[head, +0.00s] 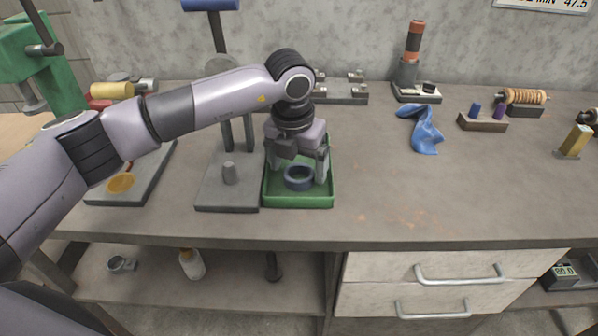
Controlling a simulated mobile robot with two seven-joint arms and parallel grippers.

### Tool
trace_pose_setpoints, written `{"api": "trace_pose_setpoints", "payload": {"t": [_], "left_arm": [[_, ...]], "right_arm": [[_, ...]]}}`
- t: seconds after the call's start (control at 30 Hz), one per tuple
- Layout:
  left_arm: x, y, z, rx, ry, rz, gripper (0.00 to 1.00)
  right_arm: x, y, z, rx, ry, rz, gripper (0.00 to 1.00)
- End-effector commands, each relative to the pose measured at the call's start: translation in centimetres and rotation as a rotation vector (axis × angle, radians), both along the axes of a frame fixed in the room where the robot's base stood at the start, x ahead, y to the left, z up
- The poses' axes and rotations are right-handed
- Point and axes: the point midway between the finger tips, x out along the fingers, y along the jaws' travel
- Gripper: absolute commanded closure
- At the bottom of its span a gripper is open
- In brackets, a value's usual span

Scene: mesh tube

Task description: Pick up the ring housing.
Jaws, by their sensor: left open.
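The ring housing (299,183) looks like a short dark blue-grey ring. It lies in a green tray (298,202) near the front of the workbench, left of centre. My left gripper (298,176) points down over the tray with its two fingers spread. The fingers stand to the left and right of the ring, near its height. I cannot tell whether either finger touches it. The gripper body and arm hide the back part of the tray. My right gripper is not in view.
A grey press stand (228,190) with an upright peg is close on the tray's left. A flat plate (125,187) with a yellow disc lies further left. A blue cloth (422,130) lies right of centre. The bench (420,190) right of the tray is mostly clear.

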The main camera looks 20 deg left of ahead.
Motion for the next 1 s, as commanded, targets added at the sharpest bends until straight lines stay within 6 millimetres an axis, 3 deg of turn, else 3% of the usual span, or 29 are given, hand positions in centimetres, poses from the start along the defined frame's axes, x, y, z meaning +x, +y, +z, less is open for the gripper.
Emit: {"api": "trace_pose_setpoints", "payload": {"t": [0.1,0.33,0.5,0.6,1.0], "left_arm": [[0.1,0.0,-0.9,-0.001,0.001,0.001,0.09],[0.2,0.0,-1.1,-0.001,-0.001,0.0,0.09],[0.2,0.0,-1.0,-0.001,-0.001,0.0,0.65],[0.2,-0.1,-0.9,-0.002,-0.003,0.0,0.88],[0.3,-0.1,0.3,-0.004,-0.006,0.0,0.88]], "right_arm": [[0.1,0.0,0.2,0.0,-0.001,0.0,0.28],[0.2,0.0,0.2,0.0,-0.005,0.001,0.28],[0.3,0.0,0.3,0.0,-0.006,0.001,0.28],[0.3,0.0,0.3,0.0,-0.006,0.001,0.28],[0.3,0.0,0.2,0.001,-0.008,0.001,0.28]]}}
